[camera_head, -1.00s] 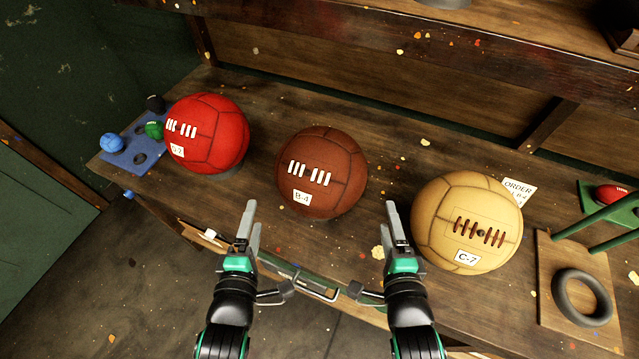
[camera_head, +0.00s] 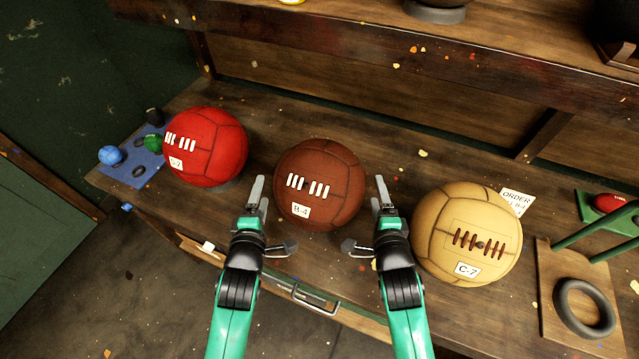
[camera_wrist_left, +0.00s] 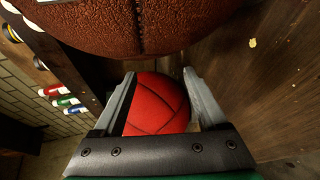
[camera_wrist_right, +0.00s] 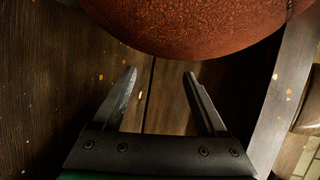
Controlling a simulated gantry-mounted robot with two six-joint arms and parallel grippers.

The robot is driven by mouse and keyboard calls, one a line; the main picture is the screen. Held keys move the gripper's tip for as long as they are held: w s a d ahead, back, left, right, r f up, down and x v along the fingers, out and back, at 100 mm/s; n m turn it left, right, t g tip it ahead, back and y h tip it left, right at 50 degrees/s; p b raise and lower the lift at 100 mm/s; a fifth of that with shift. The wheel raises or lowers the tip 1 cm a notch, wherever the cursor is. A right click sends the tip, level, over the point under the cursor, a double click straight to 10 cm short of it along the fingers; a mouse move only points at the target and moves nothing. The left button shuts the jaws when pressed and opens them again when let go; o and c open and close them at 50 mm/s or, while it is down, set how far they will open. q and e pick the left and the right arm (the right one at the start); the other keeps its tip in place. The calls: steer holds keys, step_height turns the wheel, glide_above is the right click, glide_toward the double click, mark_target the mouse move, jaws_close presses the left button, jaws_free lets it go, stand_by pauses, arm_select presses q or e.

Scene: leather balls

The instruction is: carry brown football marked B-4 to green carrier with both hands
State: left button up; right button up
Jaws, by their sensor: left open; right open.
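The brown football marked B-4 (camera_head: 330,172) sits on the wooden bench between the red and tan balls. My left gripper (camera_head: 261,190) is open, just left of it. My right gripper (camera_head: 378,190) is open, just right of it. The brown football fills the top of the left wrist view (camera_wrist_left: 150,25) and the right wrist view (camera_wrist_right: 195,25), in front of both pairs of fingers. Neither gripper visibly holds it. At the right edge are a green holder (camera_head: 585,207) with a small red ball and green bars (camera_head: 575,240); I cannot tell which is the carrier.
A red ball (camera_head: 215,140) stands left, also behind the left fingers in the left wrist view. A tan ball C-7 (camera_head: 450,215) stands close right of my right gripper. Further right is a board with a dark ring (camera_head: 560,308). A shelf edge (camera_head: 400,60) runs behind.

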arm_select(q)
steer(key=w, duration=0.1)
steer(key=w+d, duration=0.1)
steer(key=w, duration=0.1)
steer(key=shift+d+f, duration=0.25)
steer(key=shift+f, duration=0.15)
arm_select(e)
steer(key=w, duration=0.1)
steer(key=w+a, duration=0.1)
steer(key=w, duration=0.1)
steer(key=shift+a+f, duration=0.25)
steer(key=shift+f, duration=0.15)
